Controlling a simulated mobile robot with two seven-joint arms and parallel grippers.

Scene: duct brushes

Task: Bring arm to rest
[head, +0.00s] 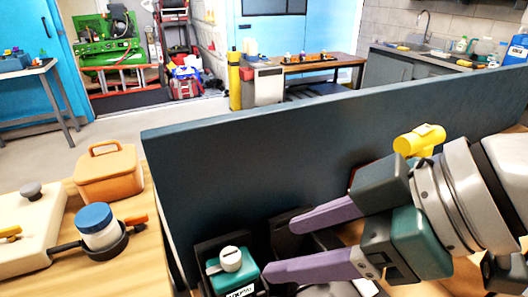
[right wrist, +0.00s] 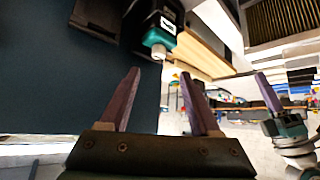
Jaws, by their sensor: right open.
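My right gripper (head: 282,250) reaches in from the right in the head view, its two purple fingers spread and nothing between them. It also shows open and empty in the right wrist view (right wrist: 160,78). A teal block with a white knob (head: 231,258) sits in a dark holder just left of the fingertips. It shows above the fingers in the right wrist view (right wrist: 158,44), apart from them. A purple finger of my left gripper (right wrist: 268,92) shows at the right of the right wrist view; its opening is unclear.
A tall dark panel (head: 260,140) stands close behind my right arm. A yellow part (head: 420,140) shows just above that arm. On the wooden table at left are an orange handled box (head: 107,174), a blue-lidded white jar (head: 97,226) in a dark holder, and a cream case (head: 28,230).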

